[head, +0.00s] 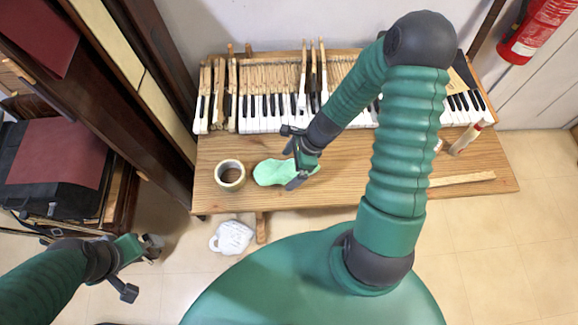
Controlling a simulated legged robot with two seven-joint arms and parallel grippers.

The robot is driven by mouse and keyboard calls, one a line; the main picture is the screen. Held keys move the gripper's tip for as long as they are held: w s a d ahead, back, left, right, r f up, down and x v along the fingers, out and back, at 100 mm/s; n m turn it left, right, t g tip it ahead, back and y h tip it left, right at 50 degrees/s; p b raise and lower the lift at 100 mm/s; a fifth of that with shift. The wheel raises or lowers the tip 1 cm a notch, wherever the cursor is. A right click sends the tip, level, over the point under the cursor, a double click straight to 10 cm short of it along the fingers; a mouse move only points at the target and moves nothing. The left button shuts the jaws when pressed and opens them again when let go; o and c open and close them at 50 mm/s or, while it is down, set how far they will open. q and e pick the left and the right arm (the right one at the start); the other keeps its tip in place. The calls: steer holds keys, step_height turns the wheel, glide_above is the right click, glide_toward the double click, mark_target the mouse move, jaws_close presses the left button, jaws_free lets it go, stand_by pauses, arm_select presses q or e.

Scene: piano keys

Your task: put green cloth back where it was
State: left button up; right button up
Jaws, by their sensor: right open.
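My left gripper (140,268) is low at the left, away from the table, over the floor. Its fingers are small and I cannot tell their opening.
A row of piano keys (262,112) spans the back of the table. A wooden strip (462,179) and a brush-like tool (466,138) lie at the right. A white object (231,237) is on the floor. A fire extinguisher (535,30) hangs at the upper right. Dark furniture stands at the left.

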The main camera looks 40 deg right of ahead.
steer(key=p+v, duration=0.2)
steer(key=v, duration=0.9)
steer(key=a+r+n+h, duration=0.2)
steer(key=a+n, duration=0.2)
steer(key=n, duration=0.8)
steer(key=s+a+r+n+h, duration=0.1)
steer(key=a+n, duration=0.4)
steer(key=n, duration=0.7)
step_height(320, 180, up, 2)
steer(key=shift+s+r+h, duration=0.2)
steer(key=shift+h, duration=0.3)
steer(key=shift+a, duration=0.25)
steer(key=shift+d, duration=0.2)
